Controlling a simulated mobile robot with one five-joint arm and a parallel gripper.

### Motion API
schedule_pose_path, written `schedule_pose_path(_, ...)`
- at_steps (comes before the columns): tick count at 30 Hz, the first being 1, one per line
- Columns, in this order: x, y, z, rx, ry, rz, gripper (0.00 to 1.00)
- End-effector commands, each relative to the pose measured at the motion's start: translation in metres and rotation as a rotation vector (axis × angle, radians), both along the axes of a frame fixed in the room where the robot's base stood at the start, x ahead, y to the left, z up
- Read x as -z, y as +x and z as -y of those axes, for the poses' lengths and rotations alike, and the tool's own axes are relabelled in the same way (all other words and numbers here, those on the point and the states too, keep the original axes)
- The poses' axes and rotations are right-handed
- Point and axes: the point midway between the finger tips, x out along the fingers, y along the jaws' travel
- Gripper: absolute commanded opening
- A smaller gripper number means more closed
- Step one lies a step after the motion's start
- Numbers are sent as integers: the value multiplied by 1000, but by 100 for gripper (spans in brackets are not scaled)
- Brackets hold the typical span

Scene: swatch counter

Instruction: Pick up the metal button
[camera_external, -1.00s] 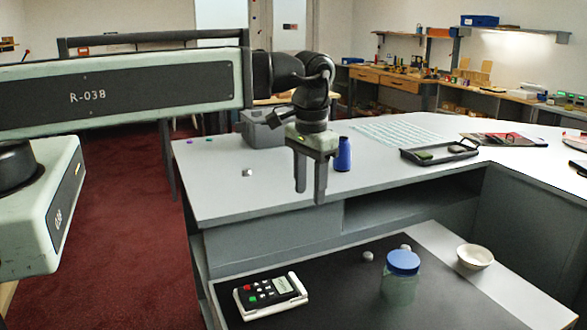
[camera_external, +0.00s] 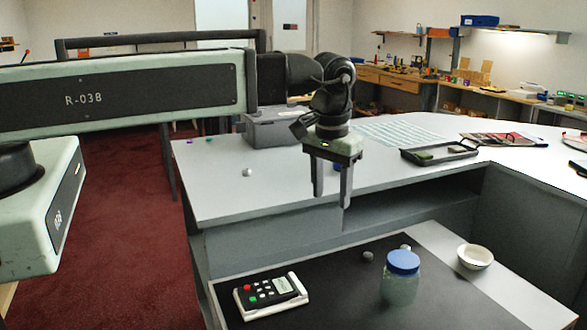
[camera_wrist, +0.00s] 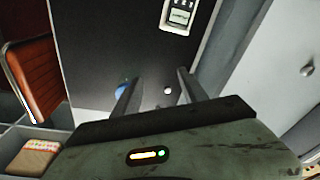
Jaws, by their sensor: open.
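Several small round silvery-grey pieces are in view, and I cannot tell for certain which is the metal button. One shiny piece (camera_external: 247,172) lies on the pale upper counter and shows in the wrist view (camera_wrist: 224,74). My gripper (camera_external: 332,199) is open and empty, pointing down, above these surfaces. In the wrist view a small pale piece (camera_wrist: 168,90) shows between the fingers (camera_wrist: 159,76), well below them.
A keypad device (camera_external: 270,296) lies on the dark mat (camera_external: 335,300). A white bowl (camera_external: 475,257) stands at right. A black tray (camera_external: 440,152) and a grey box (camera_external: 268,128) are on the upper counter. A blue bottle (camera_external: 337,168) is mostly hidden behind my gripper.

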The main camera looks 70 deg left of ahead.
Motion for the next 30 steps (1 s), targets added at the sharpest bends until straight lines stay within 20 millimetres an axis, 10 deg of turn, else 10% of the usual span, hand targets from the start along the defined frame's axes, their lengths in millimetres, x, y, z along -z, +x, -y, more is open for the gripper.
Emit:
schedule_pose_path(3, 41, 58, -19, -222, 51, 82, 50)
schedule_pose_path(13, 148, 158, -57, -503, 139, 242, 50)
schedule_pose_path(18, 192, 168, -62, -501, 153, 246, 50)
schedule_pose_path(30, 213, 170, -66, -500, 152, 244, 50)
